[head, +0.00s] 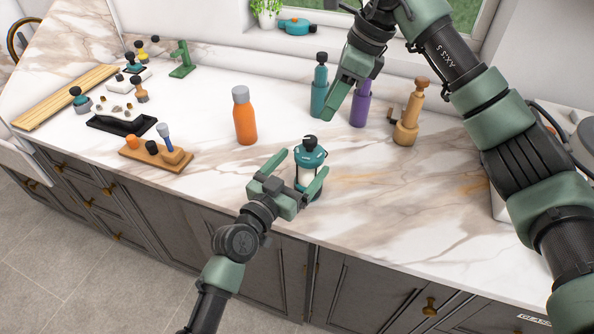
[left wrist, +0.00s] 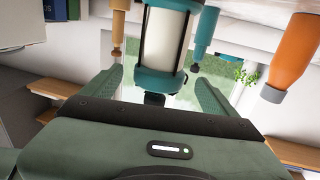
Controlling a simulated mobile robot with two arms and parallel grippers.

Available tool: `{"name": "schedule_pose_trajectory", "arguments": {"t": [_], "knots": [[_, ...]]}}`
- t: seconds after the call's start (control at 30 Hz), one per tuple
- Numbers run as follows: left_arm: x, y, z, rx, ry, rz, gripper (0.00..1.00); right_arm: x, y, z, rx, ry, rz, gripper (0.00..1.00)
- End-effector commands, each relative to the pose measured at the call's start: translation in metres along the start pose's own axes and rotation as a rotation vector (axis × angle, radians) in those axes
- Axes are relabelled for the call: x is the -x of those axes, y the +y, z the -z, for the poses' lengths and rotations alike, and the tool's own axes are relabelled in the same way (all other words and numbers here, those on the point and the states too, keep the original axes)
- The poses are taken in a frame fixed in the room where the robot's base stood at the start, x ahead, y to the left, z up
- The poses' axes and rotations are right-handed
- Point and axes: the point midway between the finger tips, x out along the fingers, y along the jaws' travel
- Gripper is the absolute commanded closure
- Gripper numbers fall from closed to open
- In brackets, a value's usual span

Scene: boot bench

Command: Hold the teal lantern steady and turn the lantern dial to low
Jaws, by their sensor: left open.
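The teal lantern (head: 311,158) stands upright on the marble counter near its front edge, with a black dial (head: 309,141) on top. My left gripper (head: 297,172) is open, its two fingers spread on either side of the lantern. In the left wrist view, which looks upside down, the lantern's pale glass body (left wrist: 165,45) is between the fingers, with gaps on both sides. The dial's setting is too small to read. My right gripper (head: 337,98) hangs above the counter behind the lantern, in front of the teal and purple bottles; its finger gap is unclear.
An orange bottle (head: 245,118) stands left of the lantern. A teal bottle (head: 319,88), a purple bottle (head: 360,106) and a tan grinder-like object (head: 407,118) stand behind. A wooden tray (head: 155,153) with small items lies at left. The counter right of the lantern is clear.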

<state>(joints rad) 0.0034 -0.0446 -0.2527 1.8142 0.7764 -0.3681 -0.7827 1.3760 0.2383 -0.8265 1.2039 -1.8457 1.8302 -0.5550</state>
Motion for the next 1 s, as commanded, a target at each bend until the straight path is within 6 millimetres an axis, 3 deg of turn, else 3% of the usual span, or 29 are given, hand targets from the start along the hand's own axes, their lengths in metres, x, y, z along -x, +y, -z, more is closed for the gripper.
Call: {"name": "schedule_pose_trajectory", "arguments": {"t": [0.2,0.4,0.77,1.0], "knots": [[-0.036,0.001,0.001,0.001,0.001,-0.001,0.11,0.0,0.0,0.0,0.0,0.0,0.0,0.64],[-0.057,0.001,0.0,-0.001,0.0,0.0,0.11,0.0,0.0,0.0,0.0,0.0,0.0,0.64],[-0.062,0.001,0.0,-0.003,-0.001,0.0,0.11,0.0,0.0,0.0,0.0,0.0,0.0,0.64],[-0.062,0.001,0.0,-0.003,-0.001,-0.001,0.75,0.0,0.0,0.0,0.0,0.0,0.0,0.64]]}}
